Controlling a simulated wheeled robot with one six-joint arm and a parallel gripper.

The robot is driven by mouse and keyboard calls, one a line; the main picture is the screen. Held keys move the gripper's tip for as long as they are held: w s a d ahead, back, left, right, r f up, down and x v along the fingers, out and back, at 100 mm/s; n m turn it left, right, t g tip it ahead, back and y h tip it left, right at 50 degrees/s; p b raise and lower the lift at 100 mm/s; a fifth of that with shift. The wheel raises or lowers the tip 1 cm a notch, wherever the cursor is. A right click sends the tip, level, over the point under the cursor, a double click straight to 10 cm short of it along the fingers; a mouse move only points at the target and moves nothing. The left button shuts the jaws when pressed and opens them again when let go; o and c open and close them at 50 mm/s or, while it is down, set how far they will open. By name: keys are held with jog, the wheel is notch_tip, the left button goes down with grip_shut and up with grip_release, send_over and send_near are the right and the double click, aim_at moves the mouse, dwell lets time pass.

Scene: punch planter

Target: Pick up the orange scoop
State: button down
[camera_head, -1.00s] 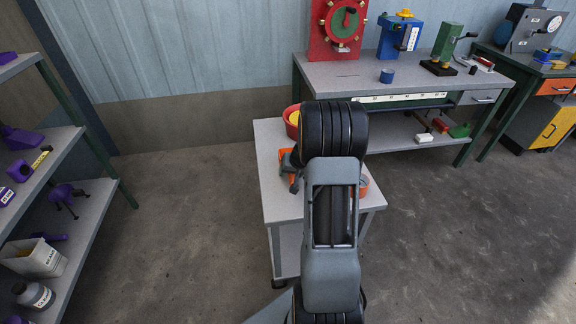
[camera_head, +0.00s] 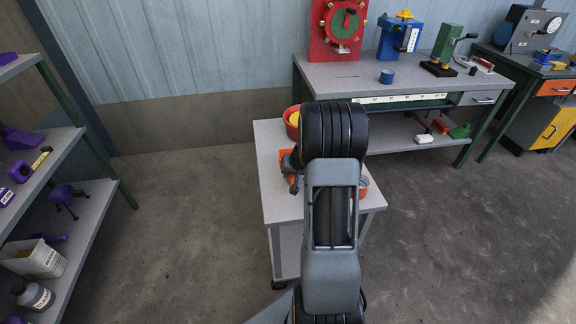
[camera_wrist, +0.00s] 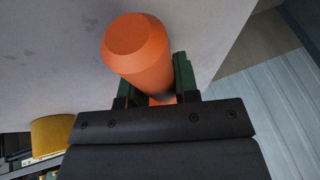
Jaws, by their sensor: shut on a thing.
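The orange scoop (camera_wrist: 140,52) shows in the wrist view as a rounded orange handle-like part lying between the two green fingers of my gripper (camera_wrist: 158,85). The fingers are shut on it, one on each side. In the head view a bit of the orange scoop (camera_head: 286,158) shows beside my gripper (camera_head: 294,170), over the small grey table. My arm hides most of it there. I cannot tell whether the scoop touches the table top.
The small grey table (camera_head: 283,205) holds a red bowl (camera_head: 289,117) with something yellow at the back and an orange-rimmed container (camera_head: 364,186) at the right, partly hidden. A workbench (camera_head: 345,75) stands behind. A shelf (camera_head: 85,215) with purple things stands at the left.

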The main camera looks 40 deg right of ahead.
jog(key=shift+r, duration=0.1)
jog(key=shift+r+p, duration=0.5)
jog(key=shift+p, duration=0.25)
notch_tip(320, 180, up, 3)
jog(key=shift+r+p, duration=0.1)
jog(key=shift+p, duration=0.2)
jog(key=s+d+r, duration=0.7)
jog(key=d+r, duration=0.2)
jog(key=d, duration=0.3)
jog(key=shift+s+p, duration=0.2)
jog(key=shift+p, duration=0.2)
